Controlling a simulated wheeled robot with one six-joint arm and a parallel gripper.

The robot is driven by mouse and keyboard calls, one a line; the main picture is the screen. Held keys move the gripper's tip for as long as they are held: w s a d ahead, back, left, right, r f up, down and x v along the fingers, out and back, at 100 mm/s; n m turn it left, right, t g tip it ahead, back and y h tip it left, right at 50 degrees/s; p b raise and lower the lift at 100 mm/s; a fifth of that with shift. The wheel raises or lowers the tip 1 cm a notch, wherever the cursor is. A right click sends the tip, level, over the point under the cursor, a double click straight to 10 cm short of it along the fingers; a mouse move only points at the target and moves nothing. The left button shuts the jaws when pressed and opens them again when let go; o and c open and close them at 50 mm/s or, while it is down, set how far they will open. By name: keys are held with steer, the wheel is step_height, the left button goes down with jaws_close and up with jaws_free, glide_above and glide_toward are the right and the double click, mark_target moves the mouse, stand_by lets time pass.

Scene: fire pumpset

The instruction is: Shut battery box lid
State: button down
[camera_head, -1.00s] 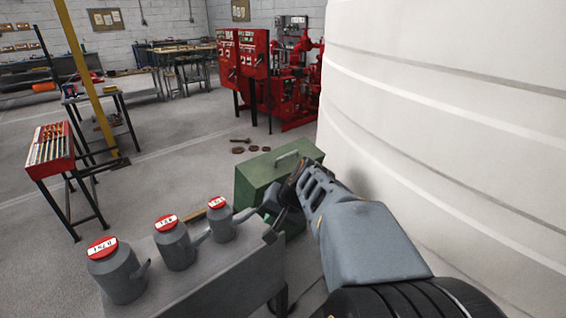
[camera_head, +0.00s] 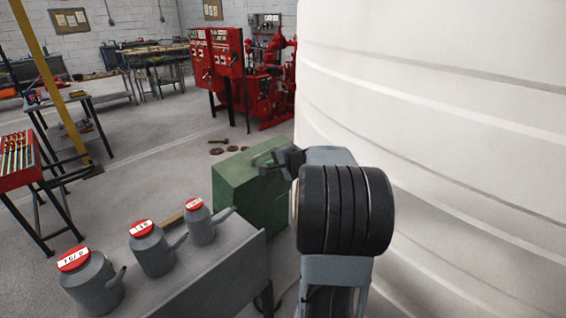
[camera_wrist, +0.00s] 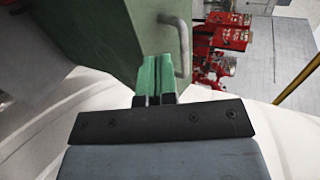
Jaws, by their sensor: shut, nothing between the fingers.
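The green battery box (camera_head: 238,191) stands right of the grey bench with the cans, in front of the white tank. Its lid (camera_head: 238,166) looks level on top, and I see no open gap in the head view. The lid's grey handle (camera_wrist: 183,42) shows in the wrist view, just right of the fingertips. My gripper (camera_head: 268,162) is at the right end of the box, close to the handle. In the wrist view its green-tipped fingers (camera_wrist: 155,72) are shut together and empty, close against the green lid. I cannot tell whether they touch it.
A large white tank (camera_head: 430,130) is close on the right of my arm. A grey bench (camera_head: 215,270) holds several grey cans with red caps (camera_head: 150,250). Red pump equipment (camera_head: 262,80) stands behind.

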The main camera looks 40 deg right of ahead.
mark_target(263, 159)
steer(key=shift+w+a+f+p, duration=0.1)
steer(key=shift+w+p, duration=0.15)
steer(key=shift+w, duration=0.55)
steer(key=shift+w+a+r+p, duration=0.15)
steer(key=shift+w+p, duration=0.1)
steer(key=shift+w, duration=0.55)
steer(key=shift+w+a+f+p, duration=0.15)
steer(key=shift+w+p, duration=0.1)
steer(key=shift+w, duration=0.55)
